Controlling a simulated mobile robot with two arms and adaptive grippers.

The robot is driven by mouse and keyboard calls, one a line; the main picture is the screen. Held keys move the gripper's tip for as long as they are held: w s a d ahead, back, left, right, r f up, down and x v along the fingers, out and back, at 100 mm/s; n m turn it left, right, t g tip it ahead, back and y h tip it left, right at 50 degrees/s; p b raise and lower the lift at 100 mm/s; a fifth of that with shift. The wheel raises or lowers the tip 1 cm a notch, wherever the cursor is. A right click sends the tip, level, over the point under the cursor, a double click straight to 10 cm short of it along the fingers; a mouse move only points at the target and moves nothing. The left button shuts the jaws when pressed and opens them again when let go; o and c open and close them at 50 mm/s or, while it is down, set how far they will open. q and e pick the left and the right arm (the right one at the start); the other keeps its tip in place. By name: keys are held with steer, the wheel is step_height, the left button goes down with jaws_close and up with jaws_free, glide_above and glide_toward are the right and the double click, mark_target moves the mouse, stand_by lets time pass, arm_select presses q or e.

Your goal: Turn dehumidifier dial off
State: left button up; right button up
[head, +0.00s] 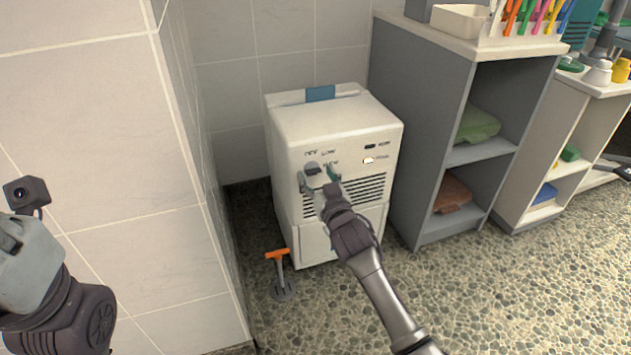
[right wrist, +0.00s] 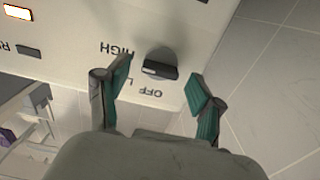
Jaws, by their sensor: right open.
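The dehumidifier (head: 345,125) is a white box standing on the floor in the corner by the tiled wall. Its dial (head: 312,169) is a dark grey knob on the upper left of the front panel, and it also shows in the right wrist view (right wrist: 160,64). HIGH and OFF labels are readable around it there. My right gripper (head: 318,174) is open, with one teal-padded finger on each side of the dial; it also shows in the right wrist view (right wrist: 160,92). Contact with the dial is not visible. My left arm is at the left edge; its fingers are out of view.
A lit indicator (head: 369,160) glows on the panel's right. An orange-handled tool (head: 278,262) stands on the floor before the dehumidifier's left corner. A grey shelf unit (head: 415,130) with folded towels stands close on the right. Pebbled floor in front is clear.

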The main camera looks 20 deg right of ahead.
steer(key=shift+w, duration=0.55)
steer(key=c, duration=1.1)
steer(key=shift+c, duration=0.2)
